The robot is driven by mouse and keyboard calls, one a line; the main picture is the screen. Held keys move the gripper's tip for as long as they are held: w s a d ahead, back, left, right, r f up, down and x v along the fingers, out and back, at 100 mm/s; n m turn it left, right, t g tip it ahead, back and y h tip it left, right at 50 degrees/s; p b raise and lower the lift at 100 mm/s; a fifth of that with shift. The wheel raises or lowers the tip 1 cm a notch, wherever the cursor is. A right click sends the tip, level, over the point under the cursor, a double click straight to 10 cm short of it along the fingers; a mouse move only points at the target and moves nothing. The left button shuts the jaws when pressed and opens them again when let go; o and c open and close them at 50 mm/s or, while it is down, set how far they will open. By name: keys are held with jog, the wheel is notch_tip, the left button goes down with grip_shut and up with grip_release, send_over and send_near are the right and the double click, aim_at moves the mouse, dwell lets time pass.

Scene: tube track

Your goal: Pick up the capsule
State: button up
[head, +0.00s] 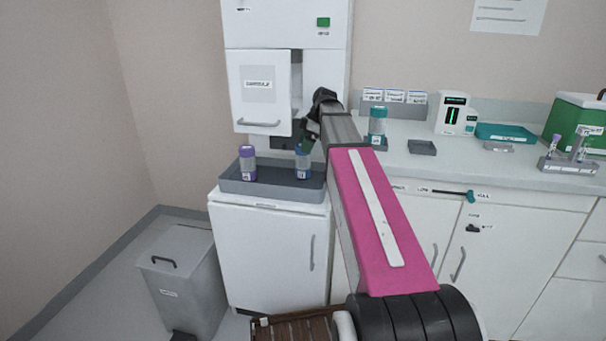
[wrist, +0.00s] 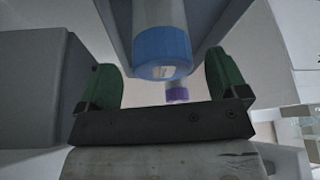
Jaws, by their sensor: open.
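A clear capsule with a blue end (head: 303,166) stands upright in the grey tray (head: 270,191). My gripper (head: 307,146) is just above and beside it in the head view and partly hides its top. In the wrist view the blue-ended capsule (wrist: 162,50) lies between the two green fingers of my gripper (wrist: 160,68), with a gap on each side. The gripper is open and empty. A purple-ended capsule (head: 247,162) stands at the tray's left; its purple end (wrist: 177,94) shows farther off in the wrist view.
A white cabinet (head: 258,75) with a panel door hangs close behind the tray. A teal-capped capsule (head: 377,126) stands on the counter to the right, near a small dark tray (head: 422,147). A grey bin (head: 182,275) stands on the floor at left.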

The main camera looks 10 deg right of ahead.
jog(key=shift+x, duration=1.55)
jog(key=shift+s, duration=0.15)
jog(key=c, duration=1.1)
jog(key=shift+s+r, duration=0.1)
jog(key=shift+s+r, duration=0.35)
notch_tip(320, 180, up, 6)
jog(key=shift+w+r, duration=0.1)
jog(key=s, duration=0.6)
jog(key=s+a, duration=0.1)
jog(key=s, duration=0.5)
jog(key=s+a, duration=0.1)
jog(key=s, duration=0.6)
jog(key=shift+s, duration=0.1)
